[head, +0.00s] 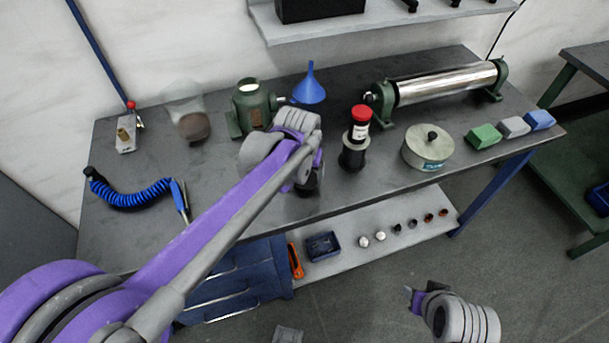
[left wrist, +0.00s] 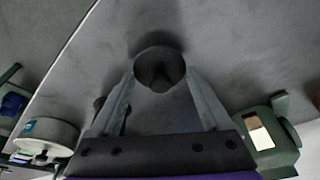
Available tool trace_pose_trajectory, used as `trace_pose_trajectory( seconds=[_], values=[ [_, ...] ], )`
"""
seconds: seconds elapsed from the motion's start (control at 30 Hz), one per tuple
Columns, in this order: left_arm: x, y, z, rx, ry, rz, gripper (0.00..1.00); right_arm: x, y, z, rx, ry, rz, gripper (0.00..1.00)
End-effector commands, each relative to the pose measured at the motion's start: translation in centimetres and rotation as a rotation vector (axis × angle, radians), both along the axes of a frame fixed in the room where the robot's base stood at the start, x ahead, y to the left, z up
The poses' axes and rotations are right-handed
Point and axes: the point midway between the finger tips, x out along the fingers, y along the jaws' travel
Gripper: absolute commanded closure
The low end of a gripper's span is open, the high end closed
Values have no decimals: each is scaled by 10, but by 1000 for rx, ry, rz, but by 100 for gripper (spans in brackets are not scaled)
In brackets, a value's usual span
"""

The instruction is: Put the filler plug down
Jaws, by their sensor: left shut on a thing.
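The filler plug (left wrist: 158,66) is a dark, round piece with a knob-like middle. It shows in the left wrist view between the two fingertips of my left gripper (left wrist: 162,80), which is shut on it. Grey tabletop lies beneath with a shadow beside the plug; I cannot tell whether the plug touches it. In the head view my left arm reaches over the table's front middle, and its wrist mostly hides the gripper and plug. My right gripper (head: 414,294) is off the table at the lower right; its finger opening cannot be made out.
On the table (head: 235,205) stand a green pump body (head: 251,103), a blue funnel (head: 310,88), a red-capped bottle (head: 360,122), a round tin (head: 428,148) and a chrome cylinder (head: 445,82). A blue coiled hose (head: 135,196) lies left. The front left-middle tabletop is bare.

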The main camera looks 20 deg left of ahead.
Motion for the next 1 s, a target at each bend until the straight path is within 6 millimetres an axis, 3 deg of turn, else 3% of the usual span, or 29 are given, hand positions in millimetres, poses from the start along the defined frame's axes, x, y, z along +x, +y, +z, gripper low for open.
trace_pose_trajectory(
  seconds=[0.1, 0.47, 0.5, 0.57, 0.6, 0.83, 1.0],
  values=[
    [0, 0, -10, 0, 0, 0, 73, 0, 0, -1, 0, 1, 0, 50],
    [0, 0, -14, 0, 0, 1, 73, -1, 0, -4, 0, 1, 0, 50],
    [0, 0, -14, 0, 0, 1, 15, -1, 0, -4, 0, 1, 0, 50],
    [0, 0, -14, 0, 0, 0, 4, -1, 0, -3, 0, 1, 0, 50],
    [0, 0, -14, 0, 0, 0, 0, -1, 0, -3, 0, 1, 0, 50],
    [0, 0, -12, 0, 0, 0, 0, 0, 0, -3, 0, 1, 0, 50],
    [-3, 0, 3, 0, 0, 0, 0, 0, 0, 1, 0, 0, 0, 50]
  ],
)
